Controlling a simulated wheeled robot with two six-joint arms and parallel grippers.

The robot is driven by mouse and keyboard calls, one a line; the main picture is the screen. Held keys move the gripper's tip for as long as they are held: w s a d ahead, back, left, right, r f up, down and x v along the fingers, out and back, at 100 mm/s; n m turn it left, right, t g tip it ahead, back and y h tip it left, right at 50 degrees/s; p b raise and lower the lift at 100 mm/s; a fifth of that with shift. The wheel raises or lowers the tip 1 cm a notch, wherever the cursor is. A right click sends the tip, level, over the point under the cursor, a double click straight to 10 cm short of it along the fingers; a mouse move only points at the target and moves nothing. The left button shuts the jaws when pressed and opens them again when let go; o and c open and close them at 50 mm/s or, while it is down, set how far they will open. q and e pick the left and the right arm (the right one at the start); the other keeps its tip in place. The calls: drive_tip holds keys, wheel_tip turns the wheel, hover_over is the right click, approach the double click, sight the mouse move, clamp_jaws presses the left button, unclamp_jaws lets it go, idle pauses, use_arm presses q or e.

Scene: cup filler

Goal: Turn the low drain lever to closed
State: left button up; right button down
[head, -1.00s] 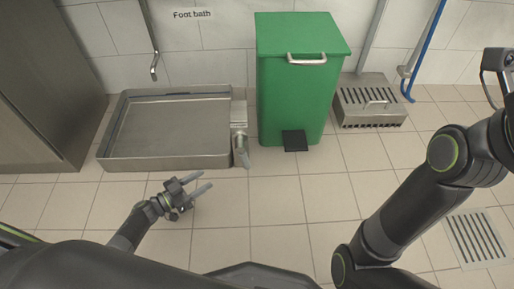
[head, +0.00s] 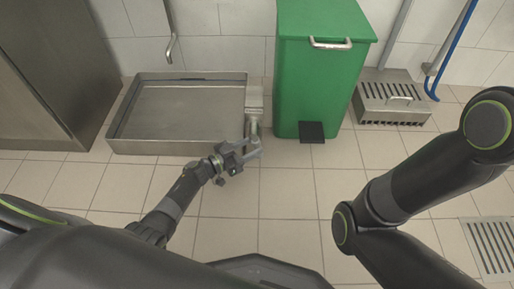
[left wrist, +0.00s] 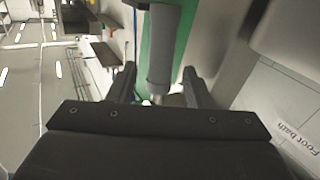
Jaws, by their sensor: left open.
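The drain lever (head: 253,130) is a grey handle low at the right front corner of the steel foot bath (head: 125,145). In the left wrist view the lever (left wrist: 163,55) is a grey cylinder lying between the two fingers. My left gripper (head: 255,146) is open, with its fingers at the lever and partly covering it in the head view. In the left wrist view the left gripper (left wrist: 160,88) has a finger on each side of the lever, with no clear grip on it. The right arm shows at the right of the head view, but its gripper is out of frame.
A green pedal bin (head: 322,75) with a black pedal (head: 312,132) stands close to the right of the lever. A steel slotted box (head: 393,103) is farther right by the wall. A floor drain grate (head: 492,248) lies at the right. The tiled floor in front is clear.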

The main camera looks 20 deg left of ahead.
use_arm(q)
drive_tip(key=shift+b+x, duration=0.4)
drive_tip(key=shift+x, duration=1)
drive_tip(key=shift+c, duration=0.5)
clamp_jaws()
